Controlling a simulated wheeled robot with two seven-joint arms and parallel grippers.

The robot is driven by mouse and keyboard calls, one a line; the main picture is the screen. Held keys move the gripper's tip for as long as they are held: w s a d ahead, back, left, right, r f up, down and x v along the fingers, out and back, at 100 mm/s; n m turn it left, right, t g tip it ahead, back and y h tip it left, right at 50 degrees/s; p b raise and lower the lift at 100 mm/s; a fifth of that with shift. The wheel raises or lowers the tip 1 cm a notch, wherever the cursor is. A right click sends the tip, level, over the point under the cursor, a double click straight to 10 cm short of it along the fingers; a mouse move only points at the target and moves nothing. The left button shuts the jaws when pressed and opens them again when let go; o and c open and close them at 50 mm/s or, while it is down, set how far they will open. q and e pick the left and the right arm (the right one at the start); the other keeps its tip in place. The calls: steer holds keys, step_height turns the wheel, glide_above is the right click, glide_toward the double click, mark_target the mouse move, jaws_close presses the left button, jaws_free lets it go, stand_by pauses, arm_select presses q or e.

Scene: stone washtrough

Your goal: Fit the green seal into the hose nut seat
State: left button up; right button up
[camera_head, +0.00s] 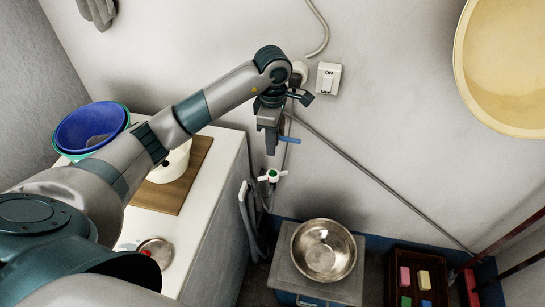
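A white winged fitting (264,179), which looks like the hose nut, is near the wall beyond the counter's right end. A small green round piece (273,173), perhaps the seal, shows at its middle; I cannot tell whether it sits in the seat or just above it. My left gripper (271,150) points down a little above the fitting, apart from it in the picture. Its fingers are small and dark, so their opening is unclear, and no held thing can be made out. A blue lever (291,140) shows just right of the fingers. My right gripper is out of view.
A white counter (226,160) carries a wooden board (185,189), blue and green basins (92,126) and a small round dish (155,252). A steel bowl (324,250) stands on a grey stand below right. A dark crate (402,264) holds colored blocks. A switch (328,78) is on the wall.

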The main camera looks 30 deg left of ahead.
arm_select(q)
steer(key=shift+r, duration=0.9)
steer(key=shift+f, duration=0.1)
